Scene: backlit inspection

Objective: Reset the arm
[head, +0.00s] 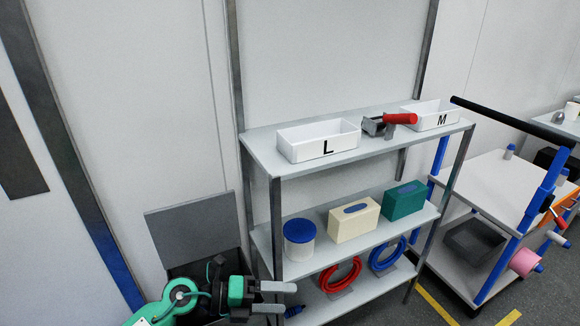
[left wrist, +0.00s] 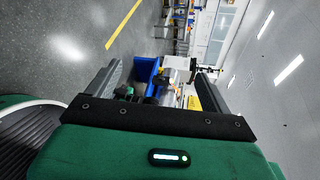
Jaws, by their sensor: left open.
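My left arm comes in at the lower left of the head view, green and grey. My left gripper (head: 283,297) is low beside the left end of the shelf unit. Its two grey fingers point right and are apart, with nothing between them. The left wrist view also shows this gripper (left wrist: 160,82) with its fingers spread and empty, and the room lies sideways beyond it. My right gripper is in neither view.
The grey shelf unit (head: 262,148) holds a white bin marked L (head: 300,154), a bin marked M (head: 418,125), a red-handled tool (head: 399,118), a canister (head: 299,250), boxes and hose coils. A cart (head: 485,188) stands right. A dark open-lidded container (head: 195,232) is behind my arm.

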